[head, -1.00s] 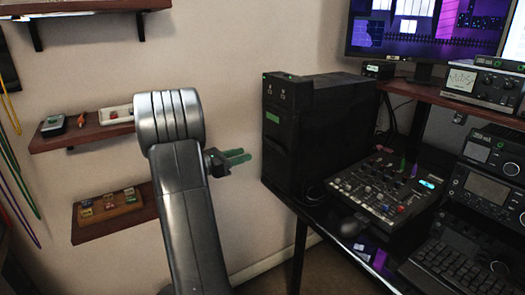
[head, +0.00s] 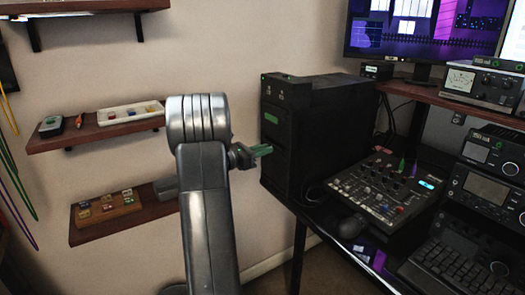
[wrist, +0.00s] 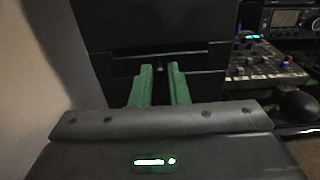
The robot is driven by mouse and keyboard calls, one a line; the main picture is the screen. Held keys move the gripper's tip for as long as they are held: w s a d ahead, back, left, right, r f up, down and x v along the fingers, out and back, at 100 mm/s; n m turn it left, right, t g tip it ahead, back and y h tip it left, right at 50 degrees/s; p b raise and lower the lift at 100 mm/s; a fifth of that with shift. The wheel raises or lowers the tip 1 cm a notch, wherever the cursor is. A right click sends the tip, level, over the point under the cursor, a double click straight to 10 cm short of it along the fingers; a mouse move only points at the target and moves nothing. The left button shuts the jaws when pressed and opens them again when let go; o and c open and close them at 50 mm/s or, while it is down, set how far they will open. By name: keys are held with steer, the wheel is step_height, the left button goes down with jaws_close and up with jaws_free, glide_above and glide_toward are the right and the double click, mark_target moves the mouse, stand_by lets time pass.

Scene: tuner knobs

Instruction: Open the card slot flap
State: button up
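The black tower unit (head: 325,130) stands on the dark desk, its narrow front facing my gripper (head: 262,150). A green label (head: 271,118) is on its upper front. My gripper's green fingers point at the front a little below the label. In the wrist view, the gripper (wrist: 160,66) is open with a narrow gap. A small dark knob-like part (wrist: 160,69) shows between the tips, against the dark front panel (wrist: 112,68). Contact cannot be told. Seams cross the front, but which panel is the card slot flap is unclear. No panel looks swung open.
A mixer panel (head: 385,190) with knobs lies right of the tower, and radio gear (head: 485,190) stands further right. A wall shelf (head: 90,134) with a white tray and a lower shelf (head: 150,208) are at left, behind my arm.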

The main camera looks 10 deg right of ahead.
jaws_close()
steer(key=shift+f, duration=0.15)
